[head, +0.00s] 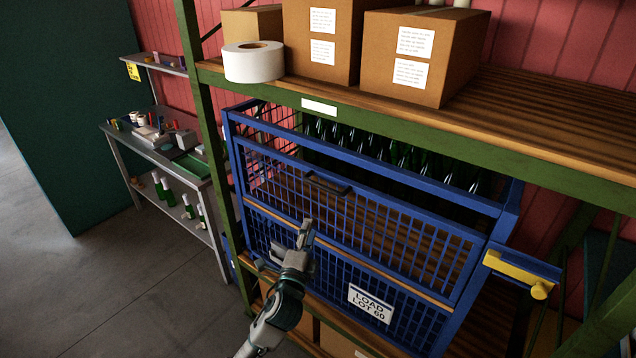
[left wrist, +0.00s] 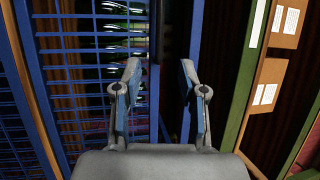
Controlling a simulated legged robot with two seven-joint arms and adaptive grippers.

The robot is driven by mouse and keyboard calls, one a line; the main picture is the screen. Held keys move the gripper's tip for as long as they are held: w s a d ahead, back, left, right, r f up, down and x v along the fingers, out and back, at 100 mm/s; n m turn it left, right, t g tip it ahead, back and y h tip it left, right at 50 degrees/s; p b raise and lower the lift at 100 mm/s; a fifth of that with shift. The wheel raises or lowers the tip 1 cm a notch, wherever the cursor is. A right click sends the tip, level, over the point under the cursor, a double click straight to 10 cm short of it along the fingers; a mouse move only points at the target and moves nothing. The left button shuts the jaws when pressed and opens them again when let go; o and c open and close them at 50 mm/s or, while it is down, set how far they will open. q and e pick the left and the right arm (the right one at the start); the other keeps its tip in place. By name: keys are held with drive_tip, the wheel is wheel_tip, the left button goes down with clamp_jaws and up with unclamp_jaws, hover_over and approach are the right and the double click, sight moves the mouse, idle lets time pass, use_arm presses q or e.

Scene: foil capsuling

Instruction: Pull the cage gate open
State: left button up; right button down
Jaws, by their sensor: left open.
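The blue mesh cage gate (head: 385,233) forms the front of a cage on the shelf rack, upright and apparently closed. A dark handle (head: 328,183) sits near its top edge. My left gripper (head: 305,228) is open and empty in front of the gate, below the handle in the head view. In the left wrist view the open fingers (left wrist: 158,75) point at the blue mesh (left wrist: 85,70), and a dark bar, probably the handle (left wrist: 154,35), shows just beyond and between the fingertips. Contact cannot be made out. My right gripper is not in view.
Green bottles (head: 400,155) stand inside the cage. A yellow bar on a blue bracket (head: 518,272) sticks out at its right. Cardboard boxes (head: 425,55) and a white roll (head: 253,62) rest on the shelf above. A workbench (head: 165,150) stands at left; the floor before it is clear.

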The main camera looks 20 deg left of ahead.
use_arm(q)
drive_tip(key=p, duration=0.2)
approach(322, 188)
drive_tip(key=w, duration=0.4)
drive_tip(key=w+r, duration=0.1)
drive_tip(key=w, duration=0.2)
drive_tip(key=w+p, duration=0.1)
drive_tip(key=w, duration=0.2)
drive_tip(key=shift+w+a+r, duration=0.2)
drive_tip(key=shift+w+a, duration=0.15)
drive_tip(key=shift+w, duration=0.05)
drive_tip(key=shift+a, duration=0.1)
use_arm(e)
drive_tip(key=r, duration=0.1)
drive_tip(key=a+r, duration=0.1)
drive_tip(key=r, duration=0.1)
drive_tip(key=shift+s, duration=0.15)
use_arm(q)
clamp_jaws()
drive_tip(key=shift+f, duration=0.1)
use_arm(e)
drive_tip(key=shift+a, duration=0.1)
